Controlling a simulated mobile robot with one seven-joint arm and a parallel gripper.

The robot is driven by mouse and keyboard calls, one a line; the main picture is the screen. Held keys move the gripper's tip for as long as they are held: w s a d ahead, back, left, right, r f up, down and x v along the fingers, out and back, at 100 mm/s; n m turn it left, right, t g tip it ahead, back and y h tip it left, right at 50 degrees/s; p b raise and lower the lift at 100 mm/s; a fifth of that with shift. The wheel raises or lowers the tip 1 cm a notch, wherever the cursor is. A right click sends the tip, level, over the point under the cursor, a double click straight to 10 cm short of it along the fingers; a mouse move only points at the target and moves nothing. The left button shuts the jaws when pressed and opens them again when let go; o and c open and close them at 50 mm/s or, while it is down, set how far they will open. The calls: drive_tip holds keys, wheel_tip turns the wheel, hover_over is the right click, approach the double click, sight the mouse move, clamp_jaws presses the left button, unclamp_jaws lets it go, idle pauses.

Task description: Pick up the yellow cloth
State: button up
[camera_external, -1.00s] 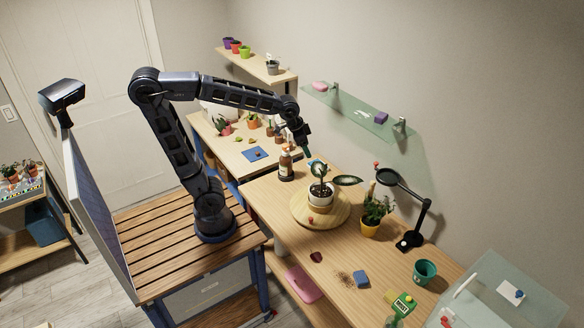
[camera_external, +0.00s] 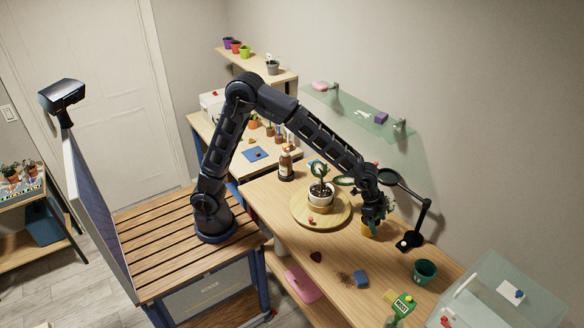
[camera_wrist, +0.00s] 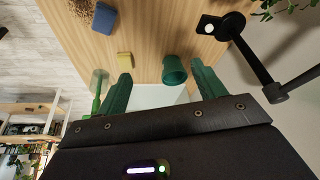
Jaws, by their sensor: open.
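The yellow cloth (camera_external: 390,296) is a small pale yellow piece on the wooden bench, beside a green bottle-like item (camera_external: 404,304). It also shows in the wrist view (camera_wrist: 125,60), just beyond the tip of my left-hand finger and apart from it.
A blue sponge-like block (camera_external: 361,278) lies left of the cloth. A green pot (camera_external: 424,271) stands to its right. A black lamp (camera_external: 426,215) rises near my gripper. A potted plant (camera_external: 320,196) stands on a round wooden board (camera_external: 300,212).

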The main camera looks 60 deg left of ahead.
drive_tip(key=s+d+f+m+g, duration=0.1)
drive_tip(key=s+d+f, duration=0.35)
drive_tip(key=d, duration=0.35)
drive_tip(key=s+d+f+m, duration=0.2)
drive_tip(key=s+d+f, duration=0.1)
drive_tip(key=d+f, duration=0.4)
hover_over(394, 297)
drive_tip(key=s+a, duration=0.1)
drive_tip(key=a, duration=0.1)
wheel_tip(394, 297, down, 4)
drive_tip(key=shift+f, duration=0.15)
drive_tip(key=shift+h, duration=0.3)
drive_tip(key=shift+w+a+x, duration=0.1)
drive_tip(key=shift+x, duration=1.2)
drive_tip(key=shift+w+a+x, duration=0.15)
drive_tip(key=shift+x, duration=1.2)
drive_tip(key=c, duration=1.1)
drive_tip(key=shift+o, duration=0.2)
